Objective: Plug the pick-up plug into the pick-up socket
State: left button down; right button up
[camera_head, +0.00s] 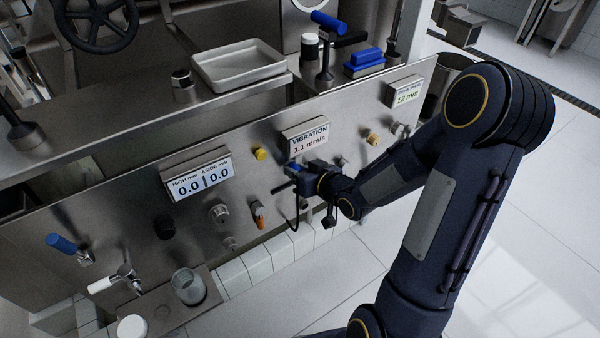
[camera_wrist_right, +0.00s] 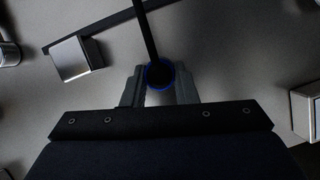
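My right gripper (camera_head: 296,174) is close to the steel front panel, just below the vibration display (camera_head: 305,138). In the right wrist view, its two grey fingers (camera_wrist_right: 160,88) are closed around a dark round plug with a blue ring (camera_wrist_right: 160,75). A black cable (camera_wrist_right: 146,30) runs from the plug, and it hangs below the gripper in the head view (camera_head: 297,212). A blue bit of the plug (camera_head: 292,168) shows at the fingertips. I cannot make out the pick-up socket; the gripper may hide it. Whether the plug touches the panel cannot be told. My left gripper is not in view.
A yellow knob (camera_head: 260,154) and an orange-tipped valve (camera_head: 258,215) are on the panel to the left. A brass-coloured fitting (camera_head: 373,138) is to the right. A square metal block (camera_wrist_right: 76,58) is beside the plug in the wrist view. A tray (camera_head: 238,66) stands on the ledge above.

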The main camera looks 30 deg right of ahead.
jog(key=o, duration=0.5)
jog(key=f+p+v, duration=0.1)
jog(key=p+v, duration=0.1)
jog(key=v, duration=0.9)
jog(key=shift+s+p, duration=0.3)
jog(key=shift+s, duration=0.25)
jog(key=shift+a+f, duration=0.1)
